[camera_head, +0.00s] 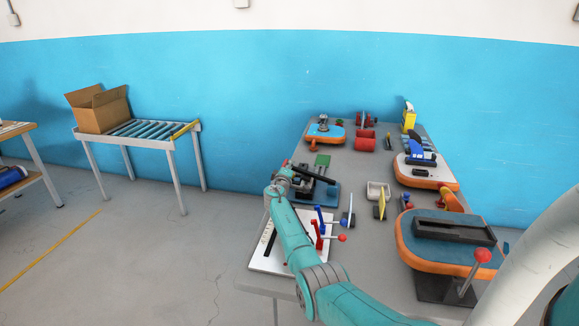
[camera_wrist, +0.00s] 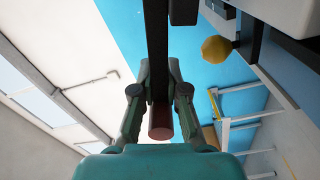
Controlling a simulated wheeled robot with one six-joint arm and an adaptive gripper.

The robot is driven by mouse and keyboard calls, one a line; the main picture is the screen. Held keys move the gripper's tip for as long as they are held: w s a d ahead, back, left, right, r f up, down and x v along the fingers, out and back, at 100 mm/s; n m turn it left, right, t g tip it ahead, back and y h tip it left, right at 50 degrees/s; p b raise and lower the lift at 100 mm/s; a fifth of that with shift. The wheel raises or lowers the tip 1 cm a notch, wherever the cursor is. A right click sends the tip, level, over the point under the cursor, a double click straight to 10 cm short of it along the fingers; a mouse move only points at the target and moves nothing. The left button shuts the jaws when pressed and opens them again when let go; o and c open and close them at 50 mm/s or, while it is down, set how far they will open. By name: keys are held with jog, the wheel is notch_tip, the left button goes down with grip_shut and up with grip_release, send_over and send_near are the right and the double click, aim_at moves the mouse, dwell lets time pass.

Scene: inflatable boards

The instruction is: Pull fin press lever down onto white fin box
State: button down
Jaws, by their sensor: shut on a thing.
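The fin press (camera_head: 318,190) is a dark frame on a blue base, standing near the left edge of the grey table. Its lever has a red end (camera_head: 285,162) that shows beside my gripper (camera_head: 284,174). In the wrist view the lever is a dark bar (camera_wrist: 157,35) with a dull red grip (camera_wrist: 160,122), running between the two fingers. My gripper (camera_wrist: 159,80) is shut on the lever, one finger on each side. I cannot make out a white fin box under the press; my arm and the press frame hide part of that area.
A white board (camera_head: 263,262) with red and blue toggle clamps (camera_head: 320,228) lies in front of the press. A small pale tray (camera_head: 377,188) stands to its right. Orange-edged boards (camera_head: 433,262) line the table's right side. A roller conveyor carries a cardboard box (camera_head: 100,110) at left.

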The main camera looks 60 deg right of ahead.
jog(key=shift+w+a+r, duration=0.25)
jog(key=shift+w+r, duration=0.15)
jog(key=shift+w, duration=0.05)
jog(key=c, duration=1.1)
grip_release()
jog(key=shift+c, duration=0.2)
jog(key=shift+a+f, duration=0.1)
jog(key=shift+f, duration=0.05)
jog(key=shift+s+a+f, duration=0.15)
jog(key=shift+s+a, duration=0.15)
jog(key=shift+a, duration=0.25)
jog(key=s+v, duration=0.1)
jog(key=v, duration=0.9)
jog(key=shift+f, duration=0.1)
